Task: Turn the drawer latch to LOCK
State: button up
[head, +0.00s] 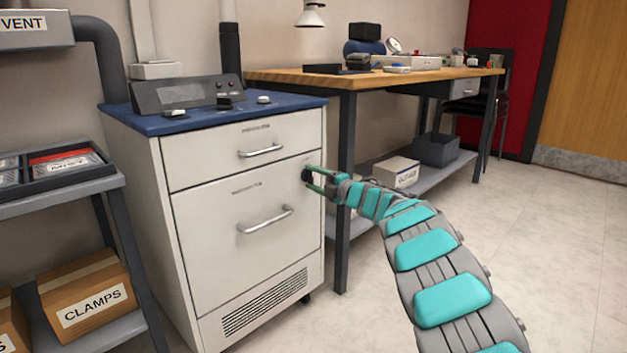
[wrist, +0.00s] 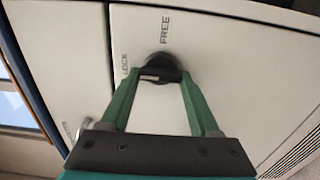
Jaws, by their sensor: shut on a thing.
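The drawer latch is a round black knob (head: 306,174) at the upper right of the lower drawer's white front (head: 215,225). In the wrist view the latch (wrist: 163,66) sits below the word FREE (wrist: 165,30) and to the right of the word LOCK (wrist: 125,64). A small pale mark shows on the knob's near side; I cannot tell which word the latch points to. My gripper (head: 313,181) has its two green fingers (wrist: 158,82) closed on the knob, one at each side. The fingertips partly hide it.
The cabinet's upper drawer (head: 215,153) and lower drawer are closed, each with a bar handle. A workbench (head: 395,82) stands to the right with a white box (head: 397,173) on its lower shelf. A rack (head: 65,190) stands at the left. Floor at the right is clear.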

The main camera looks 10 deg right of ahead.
jog(key=o, duration=1.4)
jog(key=shift+c, duration=0.2)
jog(key=shift+s, duration=0.1)
jog(key=v, duration=0.7)
jog(key=shift+s+d+p, duration=0.25)
jog(key=shift+p, duration=0.1)
